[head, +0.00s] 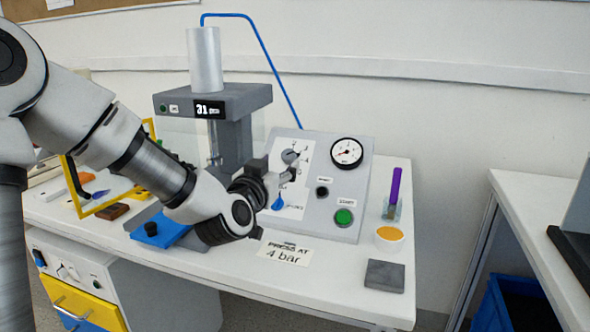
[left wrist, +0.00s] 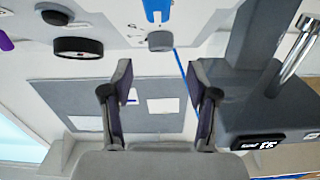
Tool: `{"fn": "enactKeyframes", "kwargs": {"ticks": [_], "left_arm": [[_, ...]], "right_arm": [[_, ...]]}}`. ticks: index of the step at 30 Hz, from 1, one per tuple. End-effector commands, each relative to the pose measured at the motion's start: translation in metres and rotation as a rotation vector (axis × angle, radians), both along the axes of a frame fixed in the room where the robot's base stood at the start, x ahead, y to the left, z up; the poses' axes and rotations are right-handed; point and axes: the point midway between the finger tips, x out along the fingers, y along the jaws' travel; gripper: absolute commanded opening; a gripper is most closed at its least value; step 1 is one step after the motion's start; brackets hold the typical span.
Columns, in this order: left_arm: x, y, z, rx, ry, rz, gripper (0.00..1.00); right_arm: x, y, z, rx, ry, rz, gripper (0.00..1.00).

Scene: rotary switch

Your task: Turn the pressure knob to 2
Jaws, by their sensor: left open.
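The pressure knob (head: 290,156) is a round grey knob on a white plate with scale marks, on the sloped grey control panel (head: 325,215). I cannot read its setting. My left gripper (head: 277,170) is in front of the white plate, close to the knob and partly covering the plate. In the left wrist view my left gripper (left wrist: 163,72) is open and empty. The grey knob (left wrist: 160,40) shows just beyond the gap between the fingertips, apart from both. My right gripper is not in view.
The panel also bears a round gauge (head: 347,152), a small black knob (head: 322,191) and a green button (head: 344,217). A press (head: 232,105) stands behind at left. A card reading "PRESS AT 4 bar" (head: 285,254) lies in front.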

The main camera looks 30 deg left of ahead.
Motion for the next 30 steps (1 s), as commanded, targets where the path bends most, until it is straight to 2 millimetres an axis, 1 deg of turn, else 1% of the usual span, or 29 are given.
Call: {"fn": "enactKeyframes", "kwargs": {"ticks": [1,3,7,10,16,17,18,20,21,30], "left_arm": [[0.011,0.003,-0.002,0.004,0.001,0.001,0.59],[0.024,0.006,-0.001,0.003,0.000,0.001,0.59],[0.042,0.010,-0.001,0.002,0.000,0.000,0.59],[0.048,0.011,0.000,0.001,0.000,0.000,0.59],[0.048,0.011,0.000,0.000,0.000,-0.001,0.59],[0.048,0.011,0.000,0.000,0.000,-0.001,0.48],[0.048,0.011,0.000,0.000,0.000,0.000,0.34],[0.048,0.011,0.000,0.000,0.000,0.000,0.13],[0.048,0.011,0.000,0.000,0.000,0.000,0.00],[0.048,0.011,0.000,0.000,0.000,0.001,0.00]], "right_arm": [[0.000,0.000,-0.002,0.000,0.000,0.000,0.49],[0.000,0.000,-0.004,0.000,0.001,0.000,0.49],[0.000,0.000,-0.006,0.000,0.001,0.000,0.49],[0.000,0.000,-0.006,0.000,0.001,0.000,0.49],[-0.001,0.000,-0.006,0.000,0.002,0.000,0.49],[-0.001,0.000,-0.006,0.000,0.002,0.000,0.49],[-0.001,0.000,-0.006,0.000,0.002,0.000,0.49],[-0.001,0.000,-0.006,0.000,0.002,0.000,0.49],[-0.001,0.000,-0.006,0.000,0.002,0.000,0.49],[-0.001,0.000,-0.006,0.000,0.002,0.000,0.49]]}}
